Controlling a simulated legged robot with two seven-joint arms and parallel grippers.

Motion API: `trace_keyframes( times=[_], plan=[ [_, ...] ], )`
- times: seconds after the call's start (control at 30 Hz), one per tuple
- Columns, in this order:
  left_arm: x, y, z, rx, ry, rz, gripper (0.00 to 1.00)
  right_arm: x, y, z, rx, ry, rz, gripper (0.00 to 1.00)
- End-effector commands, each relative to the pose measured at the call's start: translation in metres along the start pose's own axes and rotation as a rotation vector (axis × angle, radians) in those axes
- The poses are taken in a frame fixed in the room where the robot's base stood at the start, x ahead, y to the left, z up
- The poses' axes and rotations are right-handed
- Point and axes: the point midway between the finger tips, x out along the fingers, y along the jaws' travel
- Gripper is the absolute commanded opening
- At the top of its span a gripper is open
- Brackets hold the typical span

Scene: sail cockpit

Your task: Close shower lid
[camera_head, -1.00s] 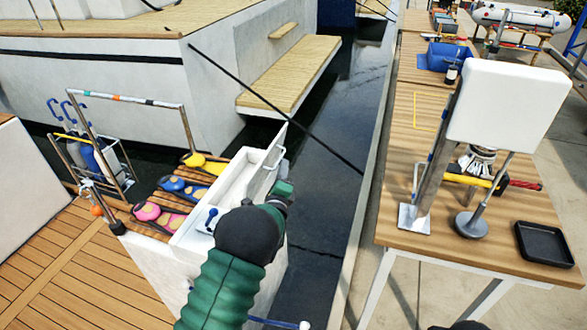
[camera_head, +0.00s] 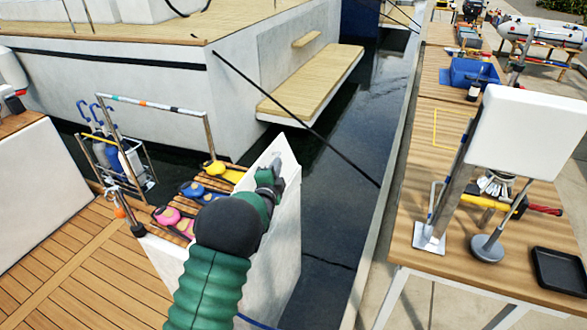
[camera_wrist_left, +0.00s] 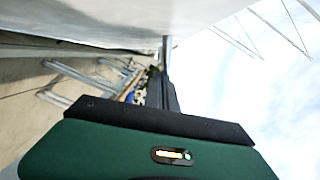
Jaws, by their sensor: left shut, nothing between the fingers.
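The white shower lid (camera_head: 283,148) stands up, tilted, on the right side of the white shower box (camera_head: 283,240). My left gripper (camera_head: 268,176) is shut and empty, in front of the lid's face; I cannot tell if it touches. My green arm and dark wrist hide most of the box's opening. In the left wrist view, a smooth pale surface (camera_wrist_left: 90,18), probably the lid, fills the top, close to the dark fingers (camera_wrist_left: 167,75). My right gripper is out of view.
Pink, blue and yellow round-ended items (camera_head: 192,190) lie left of the box beside a metal rail (camera_head: 150,103). Water (camera_head: 335,190) lies to the right. A wooden table (camera_head: 415,200) with a white panel (camera_head: 520,130) stands beyond it.

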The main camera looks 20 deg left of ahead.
Motion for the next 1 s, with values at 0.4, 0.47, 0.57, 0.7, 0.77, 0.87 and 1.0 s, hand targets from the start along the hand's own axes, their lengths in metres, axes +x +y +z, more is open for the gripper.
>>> trace_keyframes(
  times=[0.4, 0.47, 0.57, 0.7, 0.77, 0.87, 1.0],
  plan=[
    [0.013, -0.006, 0.057, -0.382, -0.002, 0.090, 0.00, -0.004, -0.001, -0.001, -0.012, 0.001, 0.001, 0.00],
    [0.014, -0.005, 0.065, -0.438, -0.003, 0.104, 0.00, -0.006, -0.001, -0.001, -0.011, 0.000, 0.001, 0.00],
    [0.017, -0.003, 0.077, -0.529, -0.002, 0.125, 0.00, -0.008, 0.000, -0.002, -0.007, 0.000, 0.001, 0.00],
    [0.021, 0.002, 0.093, -0.659, -0.003, 0.156, 0.00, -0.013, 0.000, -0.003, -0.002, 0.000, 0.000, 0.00],
    [0.023, 0.005, 0.100, -0.714, -0.003, 0.168, 0.00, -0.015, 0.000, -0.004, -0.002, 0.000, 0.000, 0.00],
    [0.025, 0.011, 0.111, -0.801, -0.002, 0.188, 0.00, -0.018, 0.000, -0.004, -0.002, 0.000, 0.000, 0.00],
    [0.028, 0.021, 0.124, -0.912, -0.001, 0.215, 0.00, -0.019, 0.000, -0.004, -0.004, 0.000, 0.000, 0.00]
  ],
)
